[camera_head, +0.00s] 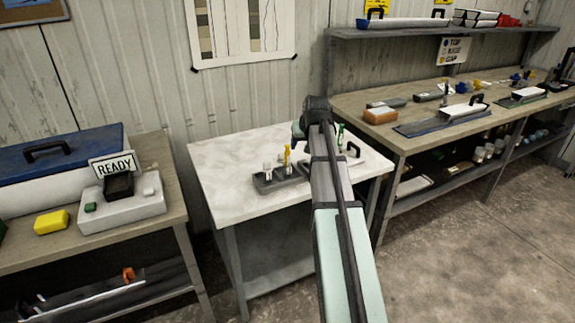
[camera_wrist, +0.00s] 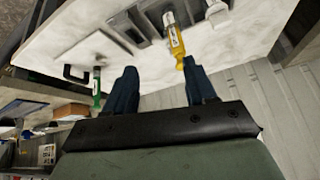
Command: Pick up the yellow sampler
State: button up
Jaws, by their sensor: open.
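The yellow sampler (camera_head: 287,155) stands upright in a grey rack (camera_head: 265,187) on the white-topped table (camera_head: 225,152). In the wrist view the yellow sampler (camera_wrist: 175,41) has a yellow end and a pale labelled section, with its other end at the grey rack (camera_wrist: 148,14). My gripper (camera_wrist: 162,68) is open and empty. In the head view my arm hides the fingers.
A green sampler (camera_wrist: 97,88) stands near a light plate with a black handle on the same table. White-topped items (camera_head: 267,166) stand in the rack beside the yellow sampler. A bench with a READY sign (camera_head: 115,167) is at left, and a long workbench (camera_head: 420,112) is at right.

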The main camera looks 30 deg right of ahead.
aim_at(288, 152)
jog(key=w+r+n, duration=0.2)
jog(key=w+r, duration=0.1)
jog(key=w, duration=0.1)
jog(key=shift+n+y, duration=0.5)
jog(key=shift+n, duration=0.3)
jog(key=x, duration=0.3)
jog(key=s+x, duration=0.1)
jog(key=x, duration=0.5)
jog(key=shift+s+a+f, duration=0.15)
jog(key=shift+a+f, duration=0.15)
jog(key=shift+f, duration=0.05)
jog(key=shift+x, duration=2.55)
jog(key=shift+a+r, duration=0.1)
grip_shut()
